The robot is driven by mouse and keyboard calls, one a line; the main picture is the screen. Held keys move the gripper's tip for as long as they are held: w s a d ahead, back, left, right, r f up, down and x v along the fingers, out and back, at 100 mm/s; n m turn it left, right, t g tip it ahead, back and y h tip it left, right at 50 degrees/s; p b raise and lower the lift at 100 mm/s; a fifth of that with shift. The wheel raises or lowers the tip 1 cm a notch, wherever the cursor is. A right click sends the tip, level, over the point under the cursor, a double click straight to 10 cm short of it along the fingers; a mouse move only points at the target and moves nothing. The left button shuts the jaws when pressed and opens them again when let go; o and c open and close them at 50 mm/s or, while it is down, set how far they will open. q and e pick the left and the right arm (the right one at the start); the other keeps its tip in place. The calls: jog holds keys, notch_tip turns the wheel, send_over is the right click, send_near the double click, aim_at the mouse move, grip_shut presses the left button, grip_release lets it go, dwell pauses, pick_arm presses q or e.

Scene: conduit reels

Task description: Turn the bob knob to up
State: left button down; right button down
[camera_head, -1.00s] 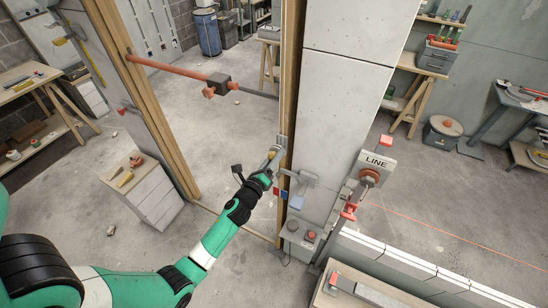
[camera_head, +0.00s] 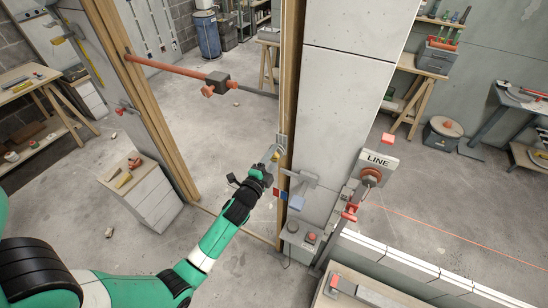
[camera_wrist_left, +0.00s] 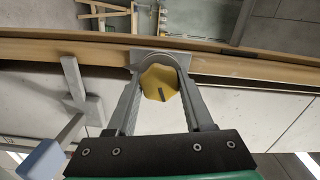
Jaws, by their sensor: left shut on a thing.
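The yellow knob (camera_wrist_left: 160,82) sits on a grey mounting plate on the edge of a wooden post, and it bears a short dark mark. In the left wrist view the mark lies slanted on the half nearer my gripper's palm. My left gripper (camera_wrist_left: 160,90) has one finger on each side of the knob and is shut on it. In the head view my left gripper (camera_head: 270,158) reaches the post from the left, and the knob (camera_head: 276,157) is small and partly hidden by the fingers. My right gripper is not in view.
A concrete pillar (camera_head: 345,110) stands behind the post. An orange bar (camera_head: 165,67) crosses the opening at left.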

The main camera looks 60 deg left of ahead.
pick_arm(q)
jog(key=n+b, duration=0.1)
jog(key=n, duration=0.2)
jog(key=shift+n, duration=0.4)
jog(key=n+b, duration=0.1)
jog(key=n, duration=0.2)
jog(key=shift+n+b, duration=0.3)
jog(key=shift+b, duration=0.05)
jog(key=n+b, duration=0.2)
jog(key=n, duration=0.2)
jog(key=shift+n, duration=0.3)
jog(key=n+b, duration=0.1)
jog(key=n, duration=0.2)
jog(key=shift+a+n+b, duration=0.1)
jog(key=shift+n+b, duration=0.2)
jog(key=n+b, duration=0.1)
jog(key=n, duration=0.2)
jog(key=shift+n, duration=0.3)
jog(key=n+b, duration=0.1)
jog(key=n, duration=0.2)
jog(key=shift+s+n, duration=0.1)
jog(key=shift+n, duration=0.2)
jog(key=n+b, duration=0.1)
jog(key=n, duration=0.2)
jog(key=shift+n, duration=0.3)
jog(key=shift+a+n+b, duration=0.1)
jog(key=shift+n+b, duration=0.4)
jog(key=shift+n, duration=1.1)
